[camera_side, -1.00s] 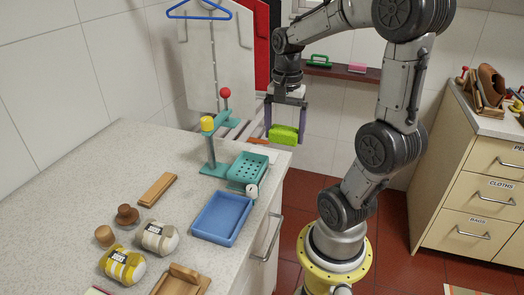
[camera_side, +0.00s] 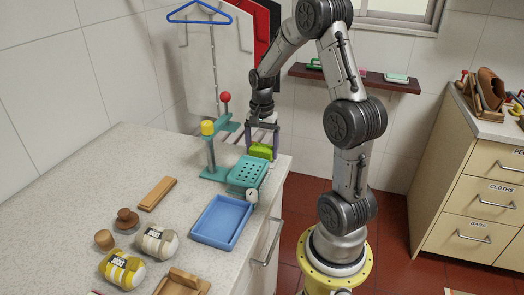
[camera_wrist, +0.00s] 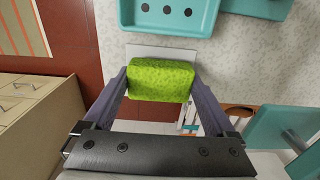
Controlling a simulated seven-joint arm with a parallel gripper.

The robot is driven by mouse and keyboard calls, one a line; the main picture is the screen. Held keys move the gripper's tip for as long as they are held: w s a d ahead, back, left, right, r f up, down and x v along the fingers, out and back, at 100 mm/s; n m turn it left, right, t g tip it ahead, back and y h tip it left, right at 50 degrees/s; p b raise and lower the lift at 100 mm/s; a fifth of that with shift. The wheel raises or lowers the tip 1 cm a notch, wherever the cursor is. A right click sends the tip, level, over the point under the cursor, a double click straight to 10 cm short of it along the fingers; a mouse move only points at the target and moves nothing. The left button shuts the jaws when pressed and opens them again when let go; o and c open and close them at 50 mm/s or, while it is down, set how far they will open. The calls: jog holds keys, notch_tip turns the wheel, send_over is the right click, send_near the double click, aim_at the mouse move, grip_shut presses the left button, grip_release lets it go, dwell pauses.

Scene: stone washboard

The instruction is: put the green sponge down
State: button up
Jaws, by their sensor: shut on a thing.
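The green sponge (camera_side: 261,151) is a bright green block, held between the two purple-grey fingers of my gripper (camera_side: 263,146). In the wrist view the sponge (camera_wrist: 162,80) spans the gap between the fingers, with the finger tips at its two ends. In the side view it is at the far right end of the counter, just behind the teal perforated tray (camera_side: 247,172). A white flat piece (camera_wrist: 160,53) shows beyond the sponge in the wrist view, partly covered by it. I cannot tell whether the sponge touches anything below.
A teal stand (camera_side: 212,160) with yellow and red knobs rises close left of my gripper. A blue tray (camera_side: 223,223) lies nearer the front. Wooden pieces and yarn-like rolls (camera_side: 156,240) lie front left. The counter's right edge is close. A wall shelf (camera_side: 352,77) is behind.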

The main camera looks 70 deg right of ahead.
jog(key=shift+f, duration=0.45)
jog(key=shift+f, duration=0.15)
jog(key=o, duration=0.9)
jog(key=shift+c, duration=0.2)
